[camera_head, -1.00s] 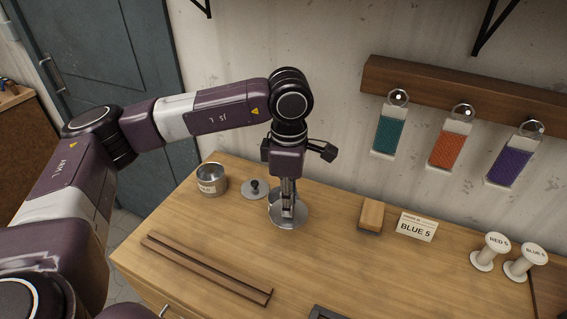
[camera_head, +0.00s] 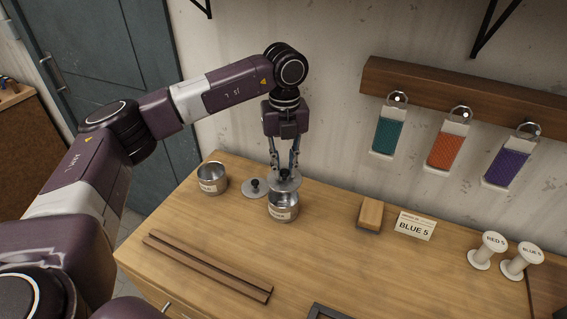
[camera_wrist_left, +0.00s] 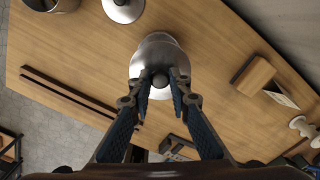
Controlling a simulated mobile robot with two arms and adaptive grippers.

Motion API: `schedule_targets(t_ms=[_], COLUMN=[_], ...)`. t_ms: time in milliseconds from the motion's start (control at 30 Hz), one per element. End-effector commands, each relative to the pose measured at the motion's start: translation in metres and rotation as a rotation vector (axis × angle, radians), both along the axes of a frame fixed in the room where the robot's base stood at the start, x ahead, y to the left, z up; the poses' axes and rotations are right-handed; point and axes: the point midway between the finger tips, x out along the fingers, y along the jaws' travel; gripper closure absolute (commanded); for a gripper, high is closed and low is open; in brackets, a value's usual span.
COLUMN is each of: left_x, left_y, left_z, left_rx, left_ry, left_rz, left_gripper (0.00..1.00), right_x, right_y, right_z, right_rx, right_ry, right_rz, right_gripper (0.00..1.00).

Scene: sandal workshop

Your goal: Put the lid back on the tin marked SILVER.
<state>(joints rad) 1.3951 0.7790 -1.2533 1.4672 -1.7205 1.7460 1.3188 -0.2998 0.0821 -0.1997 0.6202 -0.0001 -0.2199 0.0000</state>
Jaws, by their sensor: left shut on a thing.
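My left gripper (camera_head: 284,174) is shut on the knob of a round metal lid (camera_head: 288,184). It holds the lid over the back part of an open metal tin (camera_head: 284,213), and the lid looks a little above the rim. The tin has a pale label, too small to read. In the left wrist view my gripper (camera_wrist_left: 160,82) grips the dark knob, and the lid (camera_wrist_left: 158,52) hides most of the tin. My right gripper is not in view.
A second open tin (camera_head: 212,187) and a loose lid with a black knob (camera_head: 254,193) are at the left. Wooden strips (camera_head: 207,267) lie in front. A wooden block (camera_head: 370,214), a BLUE 5 card (camera_head: 414,226) and spools (camera_head: 487,250) stand to the right. The bench middle is clear.

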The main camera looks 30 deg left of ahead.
Motion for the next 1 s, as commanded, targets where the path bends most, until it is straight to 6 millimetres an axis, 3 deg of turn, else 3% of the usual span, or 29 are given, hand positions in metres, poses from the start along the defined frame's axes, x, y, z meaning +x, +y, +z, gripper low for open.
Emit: schedule_targets(t_ms=[200, 467, 1000], left_x=[0.005, 0.005, 0.005], left_y=[0.005, 0.006, 0.005], left_z=[0.000, -0.008, -0.057], left_rx=[-0.001, -0.001, -0.001], left_ry=[0.003, 0.005, 0.006], left_rz=[0.163, 0.181, 0.179], left_gripper=[1.00, 1.00, 1.00], right_x=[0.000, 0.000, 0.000], right_y=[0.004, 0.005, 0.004], right_z=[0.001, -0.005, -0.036], right_rx=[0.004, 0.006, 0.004], right_ry=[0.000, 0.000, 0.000], right_rz=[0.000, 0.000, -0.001], right_gripper=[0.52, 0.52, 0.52])
